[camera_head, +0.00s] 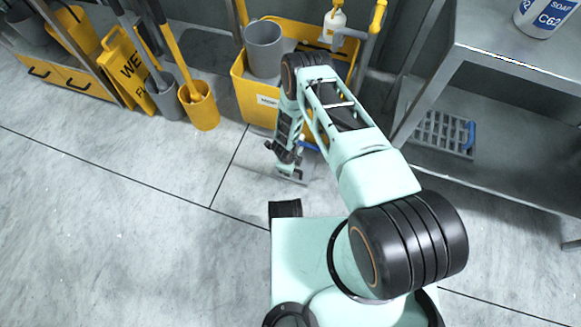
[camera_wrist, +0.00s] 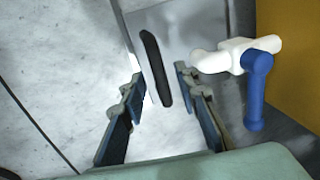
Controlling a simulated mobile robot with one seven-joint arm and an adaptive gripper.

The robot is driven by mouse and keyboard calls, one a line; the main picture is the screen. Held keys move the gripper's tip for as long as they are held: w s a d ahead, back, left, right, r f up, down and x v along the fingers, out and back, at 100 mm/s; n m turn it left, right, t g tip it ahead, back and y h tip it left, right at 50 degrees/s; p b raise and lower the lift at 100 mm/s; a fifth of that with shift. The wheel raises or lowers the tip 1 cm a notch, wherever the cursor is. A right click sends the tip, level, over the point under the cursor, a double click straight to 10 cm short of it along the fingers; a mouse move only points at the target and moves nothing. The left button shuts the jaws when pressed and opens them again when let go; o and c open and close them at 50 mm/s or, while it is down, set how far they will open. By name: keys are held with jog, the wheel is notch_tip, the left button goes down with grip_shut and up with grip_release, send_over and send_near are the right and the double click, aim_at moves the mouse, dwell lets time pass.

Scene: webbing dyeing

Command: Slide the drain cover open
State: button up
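A flat grey metal plate (camera_wrist: 198,22), which looks like the drain cover, shows in the wrist view, with a long dark bar or slot (camera_wrist: 155,68) on it. My gripper (camera_wrist: 159,80) is open, one finger on each side of the dark strip. The fingers look apart from it, but I cannot tell their height above it. In the head view my gripper (camera_head: 284,162) points down near the floor in front of the yellow bucket cart, and my arm and gripper mostly hide the plate.
A white pipe fitting (camera_wrist: 225,56) with a blue valve handle (camera_wrist: 256,90) stands close to the right finger. The yellow cart (camera_head: 246,92) is just behind. A metal shelf unit (camera_head: 500,150) holding a grey grate (camera_head: 440,132) stands at right. The floor at left is clear.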

jog(key=shift+c, duration=0.4)
grip_shut()
